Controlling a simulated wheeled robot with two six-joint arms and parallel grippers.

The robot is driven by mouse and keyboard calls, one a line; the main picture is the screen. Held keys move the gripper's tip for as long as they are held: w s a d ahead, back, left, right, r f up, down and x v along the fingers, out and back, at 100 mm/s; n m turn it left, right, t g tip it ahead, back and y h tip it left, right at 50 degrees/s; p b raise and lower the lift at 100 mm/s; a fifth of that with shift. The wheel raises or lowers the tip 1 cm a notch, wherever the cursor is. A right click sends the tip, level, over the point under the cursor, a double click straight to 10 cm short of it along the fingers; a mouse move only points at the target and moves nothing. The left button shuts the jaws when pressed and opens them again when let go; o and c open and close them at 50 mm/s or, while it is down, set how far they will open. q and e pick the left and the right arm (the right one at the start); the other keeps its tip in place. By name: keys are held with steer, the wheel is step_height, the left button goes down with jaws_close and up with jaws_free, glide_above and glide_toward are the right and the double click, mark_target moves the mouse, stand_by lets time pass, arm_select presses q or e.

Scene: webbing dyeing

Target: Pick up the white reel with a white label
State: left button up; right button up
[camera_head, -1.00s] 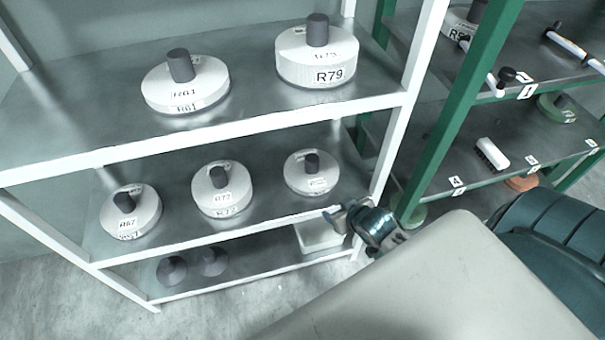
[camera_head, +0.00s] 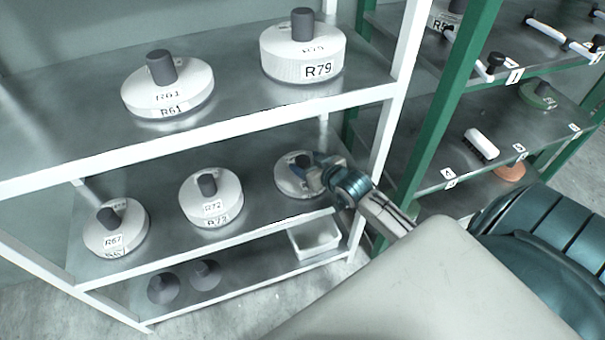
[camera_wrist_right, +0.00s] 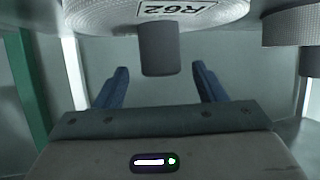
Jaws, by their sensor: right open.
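The white reel with a white label and a dark knob (camera_head: 290,180) stands on the middle shelf at the right end, partly hidden by my right gripper. In the right wrist view, the white reel (camera_wrist_right: 110,14) fills the top with its label reading R62 upside down. My right gripper (camera_head: 318,168) is at the reel's front right in the head view. In the wrist view, the right gripper (camera_wrist_right: 160,80) is open, its two blue fingers on either side of the dark knob's line with gaps showing. My left gripper is not in view.
White reels R67 (camera_head: 116,236) and R72 (camera_head: 210,197) share the middle shelf. R61 (camera_head: 168,90) and R79 (camera_head: 303,55) stand on the shelf above. Below are dark cones (camera_head: 205,274) and a white tray (camera_head: 316,238). A white post (camera_head: 389,130) stands right of the reel.

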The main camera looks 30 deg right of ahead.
mark_target(299, 159)
steer(key=x, duration=0.4)
steer(key=shift+w+a+f+b, duration=0.1)
steer(key=shift+w+f+b, duration=0.05)
steer(key=shift+f+b, duration=0.25)
steer(key=shift+r, duration=0.1)
steer(key=shift+c, duration=0.2)
steer(key=c, duration=1.1)
steer(key=shift+c, duration=0.7)
steer(key=shift+r, duration=0.1)
